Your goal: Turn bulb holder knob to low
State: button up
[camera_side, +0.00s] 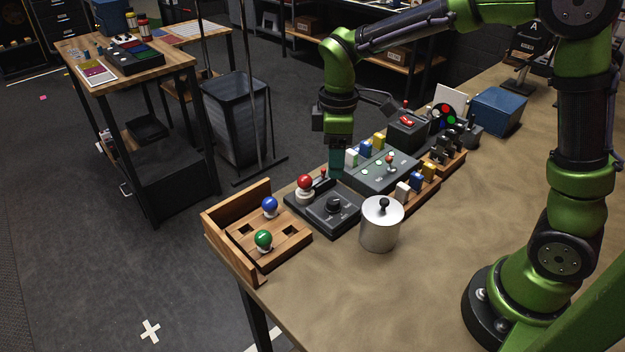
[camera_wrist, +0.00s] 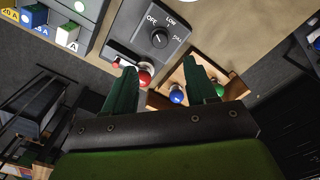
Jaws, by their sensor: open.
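The bulb holder (camera_side: 322,211) is a dark box near the left end of the bench. Its round black knob (camera_side: 334,205) faces up, and a red bulb (camera_side: 305,182) stands at its back left. In the wrist view, the knob (camera_wrist: 160,38) has the marks OFF, LOW and one partly readable mark around it. I cannot tell where its pointer stands. The red bulb (camera_wrist: 144,76) shows just below it. My gripper (camera_side: 337,168) hangs above and behind the holder, pointing down. In the wrist view, its green fingers (camera_wrist: 160,65) are apart and nothing shows held between them.
A wooden tray (camera_side: 285,254) with a blue bulb (camera_side: 270,205) and a green bulb (camera_side: 263,239) stands left of the holder. A metal pot (camera_side: 381,229) stands close at its right front. A fuse panel (camera_side: 381,168) lies behind. The bench front is clear.

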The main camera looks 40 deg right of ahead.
aim_at(333, 200)
notch_tip(333, 200, down, 11)
jog(key=shift+r, duration=0.2)
jog(key=c, duration=1.1)
jog(key=shift+o, duration=0.2)
jog(key=shift+m, duration=0.4)
jog(key=m, duration=0.5)
jog(key=shift+r+m, duration=0.1)
jog(key=shift+m, duration=0.2)
jog(key=m, duration=0.5)
jog(key=shift+m, duration=0.3)
